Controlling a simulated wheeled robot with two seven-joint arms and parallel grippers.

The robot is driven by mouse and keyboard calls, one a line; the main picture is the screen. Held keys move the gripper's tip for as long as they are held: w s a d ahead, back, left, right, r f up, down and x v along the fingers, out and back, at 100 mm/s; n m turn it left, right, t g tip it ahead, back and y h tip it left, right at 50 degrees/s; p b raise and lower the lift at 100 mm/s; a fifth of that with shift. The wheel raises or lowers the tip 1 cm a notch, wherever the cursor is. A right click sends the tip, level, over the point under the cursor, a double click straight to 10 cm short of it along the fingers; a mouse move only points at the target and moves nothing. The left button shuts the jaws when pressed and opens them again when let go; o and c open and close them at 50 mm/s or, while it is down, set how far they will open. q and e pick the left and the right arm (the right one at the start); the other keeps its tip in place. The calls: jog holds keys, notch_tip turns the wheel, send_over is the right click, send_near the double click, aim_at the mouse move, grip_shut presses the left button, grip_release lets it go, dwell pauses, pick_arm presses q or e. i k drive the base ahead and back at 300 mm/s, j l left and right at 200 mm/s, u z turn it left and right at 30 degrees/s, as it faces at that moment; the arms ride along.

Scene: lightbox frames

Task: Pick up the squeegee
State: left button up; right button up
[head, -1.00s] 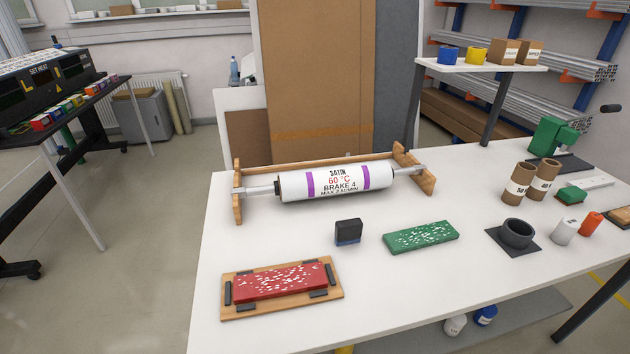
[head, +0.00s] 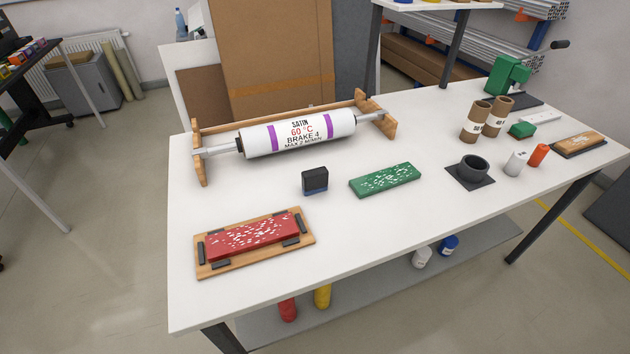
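A small black block with a blue lower edge (head: 315,181) stands upright on the white table, between the film roll and the red block; it looks like the squeegee. A wooden-topped piece with a dark base (head: 578,144) lies at the table's right end; I cannot tell for sure what it is. Neither of my grippers shows in the head view.
On the white table (head: 300,285) are a printed roll (head: 298,133) in a wooden stand, a red block (head: 250,236) on a wooden board, a green block (head: 385,180), a dark cup (head: 473,167) and cardboard tubes (head: 475,121).

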aim_at(314, 181)
jog(key=i+l+u, duration=0.5)
jog(key=l+u, duration=0.2)
jog(key=i+l+u, duration=0.2)
jog(key=l+u, duration=0.15)
jog(key=k+l+z, duration=0.1)
jog(key=k+z, duration=0.2)
jog(key=k, duration=0.15)
jog(key=k+j+z, duration=0.2)
jog(key=j, duration=0.4)
jog(key=i+l+u, duration=0.55)
